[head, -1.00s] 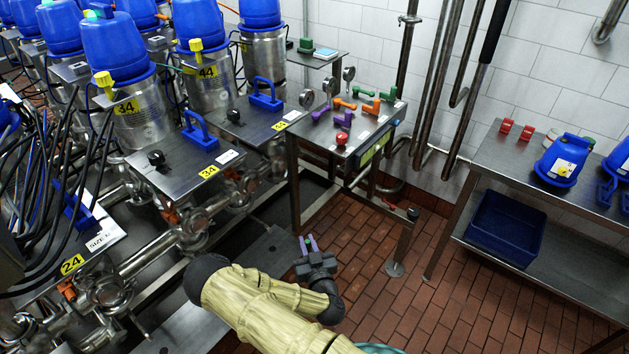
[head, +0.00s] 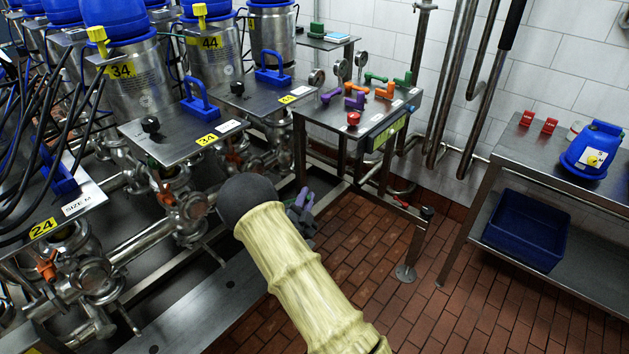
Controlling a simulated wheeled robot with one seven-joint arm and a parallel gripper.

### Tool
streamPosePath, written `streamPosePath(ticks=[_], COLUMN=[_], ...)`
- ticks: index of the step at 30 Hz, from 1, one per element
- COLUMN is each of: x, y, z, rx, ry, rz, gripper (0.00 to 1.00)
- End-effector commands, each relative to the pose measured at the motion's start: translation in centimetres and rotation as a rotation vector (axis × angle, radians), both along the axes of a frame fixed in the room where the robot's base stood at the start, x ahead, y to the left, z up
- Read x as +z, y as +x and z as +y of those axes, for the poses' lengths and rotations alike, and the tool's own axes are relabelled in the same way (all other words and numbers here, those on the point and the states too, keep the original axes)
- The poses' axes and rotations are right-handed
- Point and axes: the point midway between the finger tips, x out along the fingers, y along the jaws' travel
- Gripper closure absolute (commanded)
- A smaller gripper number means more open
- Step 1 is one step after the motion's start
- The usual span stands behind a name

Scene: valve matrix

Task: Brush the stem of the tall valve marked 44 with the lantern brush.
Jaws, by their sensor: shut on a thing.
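The tall valve marked 44 (head: 216,60) is a steel cylinder with a blue top and a yellow knob, at upper left of centre. Its yellow label (head: 211,42) shows; its stem is not distinguishable, with a steel plate (head: 243,98) in front of its lower part. My gripper (head: 303,200) is low, right of the valve pipes and over the floor side, partly hidden by my forearm.
Valve 34 (head: 138,98) stands left of 44, and a plate marked 24 (head: 88,207) is nearer. Pipes (head: 190,215) run below. A steel table (head: 325,117) holds several coloured handles and a red button (head: 353,119). A side bench (head: 548,178) with a blue bin (head: 524,231) stands right.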

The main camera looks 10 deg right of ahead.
Motion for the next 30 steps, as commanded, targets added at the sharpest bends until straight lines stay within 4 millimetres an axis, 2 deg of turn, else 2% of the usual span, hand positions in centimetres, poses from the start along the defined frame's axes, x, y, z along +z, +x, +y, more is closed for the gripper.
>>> streamPosePath(ticks=[2, 6, 12, 15, 30], x=[0.3, 2.8, 6.7, 7.7, 8.1], y=[1.5, 3.3, 4.5, 4.7, 5.0], z=[-0.7, -1.9, -3.4, -3.7, -3.5], rx=[-0.064, -0.155, -0.223, -0.234, -0.234], ry=[0.121, 0.29, 0.415, 0.434, 0.434], rz=[-0.115, -0.29, -0.443, -0.467, -0.468], gripper=[1.0, 1.0, 1.0, 1.0, 1.0])
